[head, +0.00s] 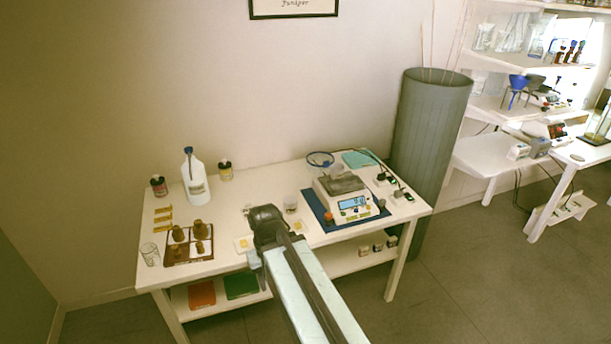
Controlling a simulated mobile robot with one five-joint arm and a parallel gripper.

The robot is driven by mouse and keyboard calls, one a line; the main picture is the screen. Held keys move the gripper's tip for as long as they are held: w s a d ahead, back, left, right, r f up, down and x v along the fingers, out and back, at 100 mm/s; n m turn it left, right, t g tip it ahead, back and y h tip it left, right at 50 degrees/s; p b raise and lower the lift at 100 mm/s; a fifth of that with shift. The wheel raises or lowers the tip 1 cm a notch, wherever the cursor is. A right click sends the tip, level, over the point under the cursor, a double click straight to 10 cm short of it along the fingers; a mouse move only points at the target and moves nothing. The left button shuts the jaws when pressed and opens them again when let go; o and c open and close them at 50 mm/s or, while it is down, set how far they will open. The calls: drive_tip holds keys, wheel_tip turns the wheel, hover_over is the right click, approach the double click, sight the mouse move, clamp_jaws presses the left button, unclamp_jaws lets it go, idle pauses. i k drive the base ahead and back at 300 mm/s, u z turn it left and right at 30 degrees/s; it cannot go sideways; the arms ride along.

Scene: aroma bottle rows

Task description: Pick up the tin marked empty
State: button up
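I cannot pick out a tin marked empty, because any lettering is too small to read. Two small dark containers with things standing in them are at the back left of the white table: one with a reddish front (158,187) and one with a yellowish front (225,172). Several small pale-and-dark containers (377,248) sit on the lower shelf at the right. My gripper (262,212) is over the middle of the table, at the end of my arm. Its fingers cannot be made out, so I cannot tell whether it is open or holds anything.
A white bottle (194,178) stands at the back left. A brown tray (175,256) with brown bottles and a clear glass (150,254) are at the front left. A scale (341,195) rests on a blue mat (318,212) at the right. A tall grey bin (430,125) stands behind.

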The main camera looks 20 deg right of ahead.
sight(338, 172)
drive_tip(key=u, duration=0.1)
drive_tip(key=i, duration=1)
drive_tip(key=z, duration=0.1)
